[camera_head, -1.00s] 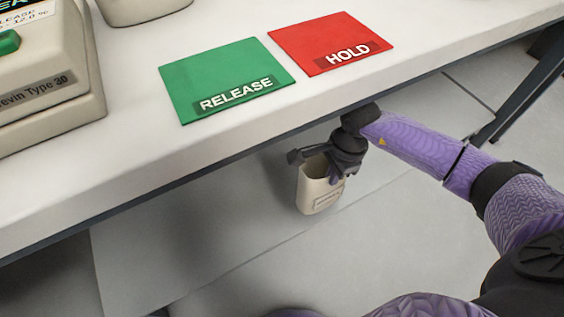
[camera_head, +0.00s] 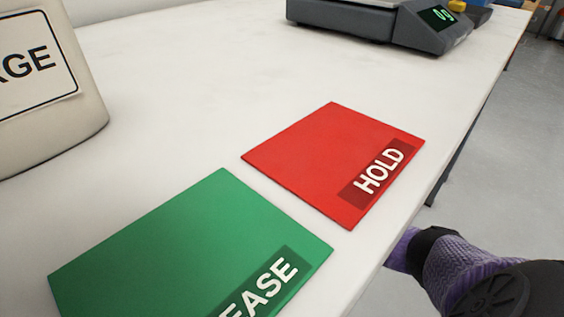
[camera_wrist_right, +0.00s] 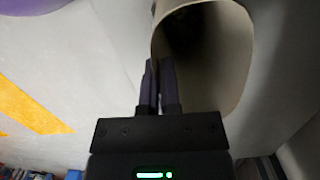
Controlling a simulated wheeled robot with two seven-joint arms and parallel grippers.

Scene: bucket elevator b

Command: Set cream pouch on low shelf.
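The cream pouch (camera_wrist_right: 232,75) shows in the right wrist view as an open-topped, rigid-looking cream container. Its mouth faces the camera and its inside is dark. My right gripper (camera_wrist_right: 160,80) is shut on its rim, with the fingers close together at the wall's left side. In the head view the pouch and the right gripper are out of sight; only part of my right arm shows at the lower right, beside the table edge. My left gripper is in neither view. I cannot make out a low shelf in these frames.
A white table (camera_head: 190,120) fills the head view. On it lie a red HOLD plate (camera_head: 320,150) and a green RELEASE plate (camera_head: 180,250). A grey scale (camera_head: 400,25) stands at the back, and a cream housing (camera_head: 60,120) at the left.

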